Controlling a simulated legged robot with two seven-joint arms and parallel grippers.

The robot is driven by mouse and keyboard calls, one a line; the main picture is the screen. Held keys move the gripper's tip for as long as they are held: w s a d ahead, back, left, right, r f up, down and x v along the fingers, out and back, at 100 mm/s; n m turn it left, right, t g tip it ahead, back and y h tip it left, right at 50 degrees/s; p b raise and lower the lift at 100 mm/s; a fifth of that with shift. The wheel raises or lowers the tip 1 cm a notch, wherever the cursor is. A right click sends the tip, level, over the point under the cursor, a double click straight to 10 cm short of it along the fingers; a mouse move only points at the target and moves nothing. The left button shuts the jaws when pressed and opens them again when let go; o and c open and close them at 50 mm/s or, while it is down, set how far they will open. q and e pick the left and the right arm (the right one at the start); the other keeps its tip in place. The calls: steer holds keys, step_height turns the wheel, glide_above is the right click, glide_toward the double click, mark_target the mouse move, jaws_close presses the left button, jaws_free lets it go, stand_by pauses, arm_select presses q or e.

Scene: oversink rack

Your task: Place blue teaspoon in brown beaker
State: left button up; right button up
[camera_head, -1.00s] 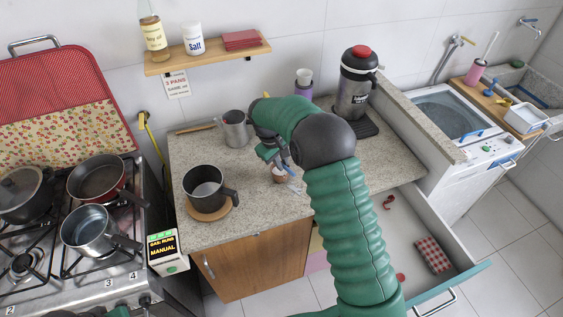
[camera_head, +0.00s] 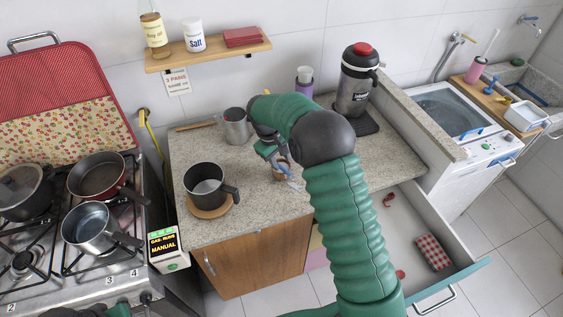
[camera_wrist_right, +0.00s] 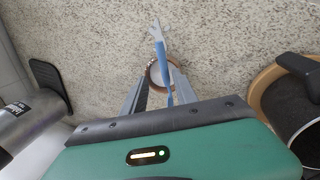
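The brown beaker (camera_head: 281,176) is a small cup on the granite counter, partly hidden by my right gripper (camera_head: 276,158). In the right wrist view its round rim (camera_wrist_right: 150,76) lies beneath the fingers. The blue teaspoon (camera_wrist_right: 162,62) lies across the beaker's mouth in that view, its pale end reaching past the rim; in the head view it shows beside the gripper (camera_head: 286,169). My right gripper's fingers (camera_wrist_right: 159,80) are apart on either side of the teaspoon, with gaps visible. I cannot tell how deep the spoon sits in the beaker.
A dark pot (camera_head: 205,188) on a round wooden board stands left of the beaker. A grey mug (camera_head: 236,127) is behind, and a flask (camera_head: 355,85) stands at the back right. An open drawer (camera_head: 452,262) juts out at front right.

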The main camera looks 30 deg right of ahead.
steer(key=v, duration=1)
steer(key=s+a+f+y, duration=0.1)
steer(key=s+a+f, duration=0.1)
steer(key=s+a, duration=0.2)
steer(key=s+a+f+m+t+y, duration=0.1)
steer(key=s+a+f, duration=0.2)
steer(key=s, duration=0.8)
steer(key=s+a+f+t+y, duration=0.1)
steer(key=s+a+f, duration=0.2)
steer(key=s+a, duration=0.3)
steer(key=shift+s+m, duration=0.4)
steer(key=shift+s, duration=0.35)
steer(key=shift+s+f, duration=0.1)
